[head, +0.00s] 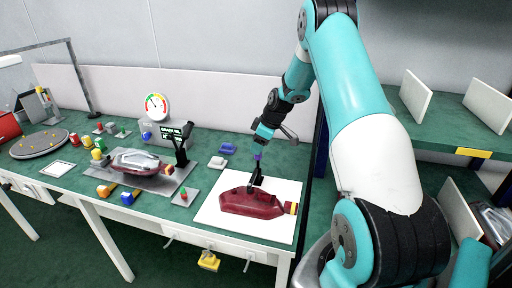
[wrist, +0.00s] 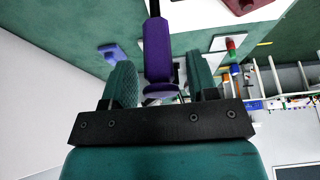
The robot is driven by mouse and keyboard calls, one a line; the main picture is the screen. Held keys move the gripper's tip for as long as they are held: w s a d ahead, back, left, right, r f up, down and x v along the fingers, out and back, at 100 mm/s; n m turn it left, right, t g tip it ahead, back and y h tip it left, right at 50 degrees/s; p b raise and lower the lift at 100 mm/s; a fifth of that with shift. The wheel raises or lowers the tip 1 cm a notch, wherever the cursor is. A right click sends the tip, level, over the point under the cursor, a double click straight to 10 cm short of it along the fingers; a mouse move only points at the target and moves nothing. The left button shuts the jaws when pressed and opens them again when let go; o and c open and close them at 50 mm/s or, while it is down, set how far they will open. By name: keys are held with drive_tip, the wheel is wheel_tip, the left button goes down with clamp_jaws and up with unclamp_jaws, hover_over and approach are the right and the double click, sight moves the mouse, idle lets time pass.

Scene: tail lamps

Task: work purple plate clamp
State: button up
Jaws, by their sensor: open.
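The purple plate clamp shows as a purple handle (wrist: 157,50) on a dark stem in the wrist view. In the head view its small purple top (head: 258,156) stands above a black lower part (head: 256,176), at a dark red tail lamp (head: 250,203) lying on a white sheet (head: 285,224). My gripper (head: 260,143) is directly above the clamp. In the wrist view my gripper (wrist: 161,78) is open, with the purple handle between its two green fingers and gaps showing at the sides.
Left of the sheet, a red and clear lamp (head: 137,160) sits on a grey plate beside a black upright clamp (head: 179,142). A blue block (head: 228,148) and a red-green button (head: 183,194) stand nearby. A dial gauge (head: 157,106) is behind. Shelves (head: 445,130) stand right.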

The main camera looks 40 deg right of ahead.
drive_tip(key=shift+x, duration=1.25)
clamp_jaws()
